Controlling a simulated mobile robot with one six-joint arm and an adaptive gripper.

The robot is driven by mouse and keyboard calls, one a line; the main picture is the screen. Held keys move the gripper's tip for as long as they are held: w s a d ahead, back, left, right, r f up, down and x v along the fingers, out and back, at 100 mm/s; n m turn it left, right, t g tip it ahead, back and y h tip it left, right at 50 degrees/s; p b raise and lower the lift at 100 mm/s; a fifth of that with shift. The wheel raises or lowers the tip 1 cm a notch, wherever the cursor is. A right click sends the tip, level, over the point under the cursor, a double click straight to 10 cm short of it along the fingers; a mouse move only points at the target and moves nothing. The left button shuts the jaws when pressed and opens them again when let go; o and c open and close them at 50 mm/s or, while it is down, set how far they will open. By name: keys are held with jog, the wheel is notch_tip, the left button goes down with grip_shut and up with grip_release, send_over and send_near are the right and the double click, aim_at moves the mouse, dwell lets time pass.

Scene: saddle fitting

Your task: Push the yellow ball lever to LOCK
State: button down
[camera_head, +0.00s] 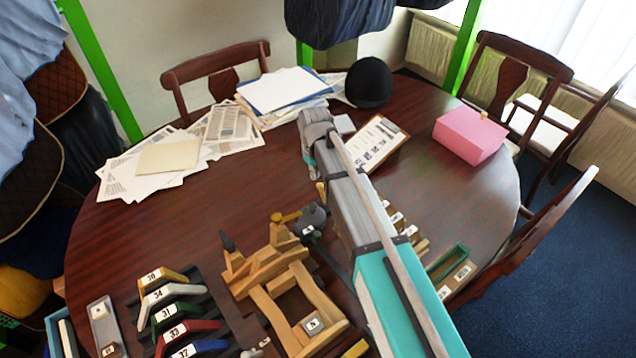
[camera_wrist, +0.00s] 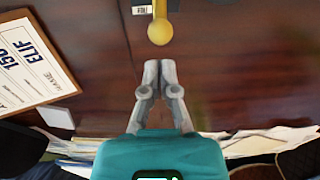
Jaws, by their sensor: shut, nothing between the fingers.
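The yellow ball lever (camera_wrist: 160,32) shows at the top centre of the wrist view, its yellow stem running up out of the picture. In the head view a yellow piece (camera_head: 321,190), probably this lever, shows beside my arm, partly hidden by it. My gripper (camera_wrist: 160,66) is shut and empty. Its fingertips point at the ball and look a short gap away from it; their height relative to it is unclear. A small label (camera_wrist: 142,9) lies left of the stem, too small to read. The fingertips are not clear in the head view.
A wooden saddle-like frame (camera_head: 285,280) and a rack of numbered coloured pieces (camera_head: 172,310) stand at the front. A clipboard (camera_head: 376,143) lies right of my wrist. A pink box (camera_head: 469,135), a black helmet (camera_head: 368,82) and papers (camera_head: 222,132) lie farther back. Bare table lies left of my arm.

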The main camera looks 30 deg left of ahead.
aim_at(322, 186)
jog(key=shift+f+b, duration=0.85)
jog(key=shift+f, duration=0.1)
dwell(0.5)
jog(key=shift+s+d, duration=0.4)
jog(key=shift+d, duration=0.3)
jog(key=shift+s+d, duration=0.35)
jog(key=shift+d, duration=0.4)
jog(key=shift+s+d, duration=0.4)
jog(key=shift+d, duration=0.3)
dwell(0.5)
jog(key=shift+w+a, duration=0.15)
jog(key=shift+a, duration=0.05)
jog(key=shift+w+a, duration=0.15)
jog(key=shift+a, duration=0.15)
jog(key=shift+a, duration=0.1)
dwell(0.5)
jog(key=shift+r+p, duration=3.5)
jog(key=shift+r, duration=0.05)
